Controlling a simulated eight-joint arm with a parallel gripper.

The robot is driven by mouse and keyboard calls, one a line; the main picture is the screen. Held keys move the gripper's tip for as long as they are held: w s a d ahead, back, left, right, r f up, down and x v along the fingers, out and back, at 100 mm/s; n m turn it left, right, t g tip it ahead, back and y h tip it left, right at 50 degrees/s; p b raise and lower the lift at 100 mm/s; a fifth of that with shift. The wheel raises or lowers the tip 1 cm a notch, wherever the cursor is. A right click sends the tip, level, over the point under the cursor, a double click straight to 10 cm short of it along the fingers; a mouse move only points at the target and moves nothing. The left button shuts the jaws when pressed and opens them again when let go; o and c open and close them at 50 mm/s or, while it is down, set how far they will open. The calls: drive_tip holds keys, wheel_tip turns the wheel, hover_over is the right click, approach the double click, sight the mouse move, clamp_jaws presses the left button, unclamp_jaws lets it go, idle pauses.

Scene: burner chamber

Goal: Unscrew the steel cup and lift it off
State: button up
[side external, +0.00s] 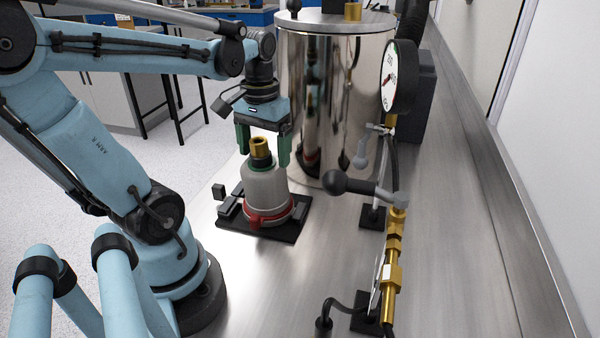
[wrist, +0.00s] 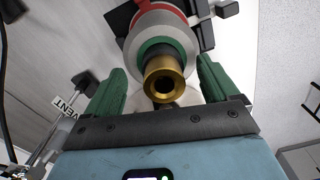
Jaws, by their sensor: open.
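The steel cup (side external: 265,187) is a grey, upside-down cup shape standing upright, with a green ring and a brass fitting (side external: 260,150) on top. A red ring (side external: 268,217) circles its foot, on a black base plate (side external: 290,233). In the wrist view the cup (wrist: 146,24) is at the top, with the brass fitting (wrist: 164,82) pointing toward the camera. My gripper (side external: 263,159) is open above the cup, its green fingers on either side of the brass fitting. In the wrist view my gripper (wrist: 161,66) shows gaps between both fingers and the fitting.
A tall shiny steel tank (side external: 335,95) stands just behind the cup. To the right are a pressure gauge (side external: 399,77), a black-knobbed lever (side external: 345,183) and brass piping (side external: 391,275). The steel bench (side external: 290,290) is clear in front of the base plate.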

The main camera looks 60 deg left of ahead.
drive_tip(key=m, duration=0.6)
drive_tip(key=shift+d, duration=0.1)
drive_tip(key=m, duration=0.6)
drive_tip(key=shift+d+m, duration=0.1)
drive_tip(key=shift+m, duration=0.2)
drive_tip(key=m, duration=0.7)
drive_tip(key=shift+s, duration=0.1)
drive_tip(key=m, duration=0.6)
drive_tip(key=shift+s+d, duration=0.1)
clamp_jaws()
drive_tip(key=n, duration=0.6)
drive_tip(key=shift+w, duration=0.2)
drive_tip(key=n, duration=0.5)
drive_tip(key=shift+w+n, duration=0.1)
drive_tip(key=shift+n, duration=0.2)
